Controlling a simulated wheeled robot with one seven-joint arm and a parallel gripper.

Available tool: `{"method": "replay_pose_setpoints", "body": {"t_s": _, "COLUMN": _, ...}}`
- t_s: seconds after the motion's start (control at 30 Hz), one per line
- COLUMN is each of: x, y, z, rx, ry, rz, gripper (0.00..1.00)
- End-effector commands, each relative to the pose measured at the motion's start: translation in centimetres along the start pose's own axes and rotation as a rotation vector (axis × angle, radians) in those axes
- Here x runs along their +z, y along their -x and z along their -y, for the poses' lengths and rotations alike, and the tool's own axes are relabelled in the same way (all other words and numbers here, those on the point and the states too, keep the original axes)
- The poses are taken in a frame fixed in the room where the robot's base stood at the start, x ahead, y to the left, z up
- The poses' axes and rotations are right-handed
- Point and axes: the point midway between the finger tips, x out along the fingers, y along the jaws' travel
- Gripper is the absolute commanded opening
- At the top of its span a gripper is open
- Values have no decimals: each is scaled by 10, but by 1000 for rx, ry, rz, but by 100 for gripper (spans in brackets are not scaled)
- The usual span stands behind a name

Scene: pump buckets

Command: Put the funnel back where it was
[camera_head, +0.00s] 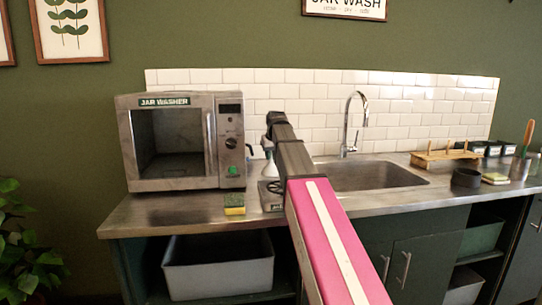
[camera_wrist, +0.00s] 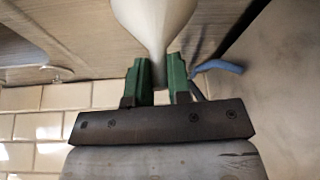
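The white funnel (camera_wrist: 158,18) fills the top middle of the wrist view, its cone narrowing to a grey stem between my green fingers. My gripper (camera_wrist: 161,82) is shut on that stem. In the head view the funnel (camera_head: 268,169) is a small white cone, wide end down, below my gripper (camera_head: 273,122), just right of the jar washer. My arm hides part of it and the counter behind. I cannot tell whether its rim touches what is beneath.
The steel jar washer (camera_head: 168,188) stands close on the left. A yellow-green sponge (camera_head: 234,205) lies at the counter's front edge. A sink (camera_head: 375,177) with a tall faucet (camera_head: 345,125) is to the right. A wooden rack (camera_head: 445,160) and dark bowl (camera_head: 466,178) stand farther right.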

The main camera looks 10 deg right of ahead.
Motion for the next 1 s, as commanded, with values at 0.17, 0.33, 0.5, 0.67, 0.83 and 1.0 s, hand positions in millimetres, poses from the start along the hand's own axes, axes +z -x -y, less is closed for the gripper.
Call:
{"method": "replay_pose_setpoints", "body": {"t_s": 0.17, "x": 0, "y": 0, "z": 0, "rx": 0, "ry": 0, "rz": 0, "gripper": 41}}
{"method": "replay_pose_setpoints", "body": {"t_s": 0.33, "x": 0, "y": 1, "z": 0, "rx": 0, "ry": 0, "rz": 0, "gripper": 41}}
{"method": "replay_pose_setpoints", "body": {"t_s": 0.5, "x": -1, "y": 11, "z": 0, "rx": 0, "ry": 0, "rz": -1, "gripper": 41}}
{"method": "replay_pose_setpoints", "body": {"t_s": 0.67, "x": -1, "y": 35, "z": 0, "rx": 0, "ry": 0, "rz": -2, "gripper": 41}}
{"method": "replay_pose_setpoints", "body": {"t_s": 0.83, "x": -1, "y": 67, "z": 0, "rx": 0, "ry": 0, "rz": -3, "gripper": 41}}
{"method": "replay_pose_setpoints", "body": {"t_s": 1.0, "x": -1, "y": 96, "z": 0, "rx": 0, "ry": 0, "rz": -3, "gripper": 41}}
